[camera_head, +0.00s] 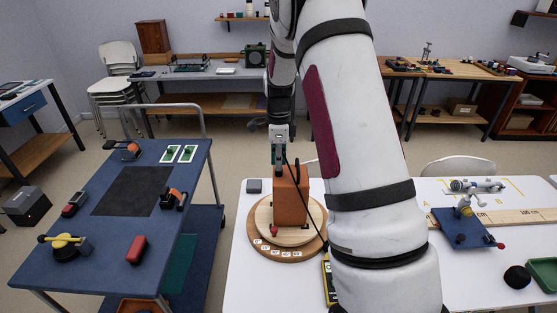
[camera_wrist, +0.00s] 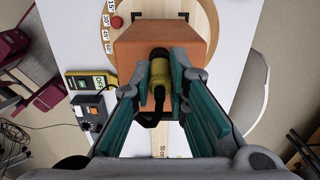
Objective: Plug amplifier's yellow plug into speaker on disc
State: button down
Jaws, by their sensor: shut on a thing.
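The orange-brown speaker (camera_head: 291,203) stands on the round wooden disc (camera_head: 258,236), which has angle labels along its front edge. In the wrist view the speaker (camera_wrist: 128,50) lies just beyond my fingertips. My gripper (camera_head: 279,152) is above the speaker in the head view. In the wrist view my gripper (camera_wrist: 160,85) is shut on the yellow plug (camera_wrist: 159,72). The plug's dark far end is at the speaker's face; whether it is inserted I cannot tell. A black cable (camera_head: 314,222) hangs down past the speaker. The speaker's socket is not visible.
A yellow-edged box (camera_wrist: 91,80) and a grey box with an orange knob (camera_wrist: 90,112) sit beside the speaker on the white table (camera_head: 240,290). A blue cart (camera_head: 190,215) stands left. A blue board (camera_head: 462,232) with a small stand lies right. My arm hides the table's middle.

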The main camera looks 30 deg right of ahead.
jog(key=c, duration=1.5)
grip_release()
jog(key=shift+o, duration=0.2)
notch_tip(320, 180, up, 12)
jog(key=s+a+r+n+t, duration=0.2)
jog(key=s+a+r+n, duration=0.4)
jog(key=a+r, duration=0.15)
jog(key=s+a+r+n+t, duration=0.1)
jog(key=s+a+r+n, duration=0.1)
jog(key=s+a+n, duration=0.4)
jog(key=s+a+r+n+t, duration=0.2)
jog(key=s+a+n, duration=0.4)
jog(key=s+n, duration=0.6)
jog(key=s, duration=0.4)
jog(key=shift+a+n+t, duration=0.25)
jog(key=shift+n+t, duration=0.05)
jog(key=shift+n, duration=0.1)
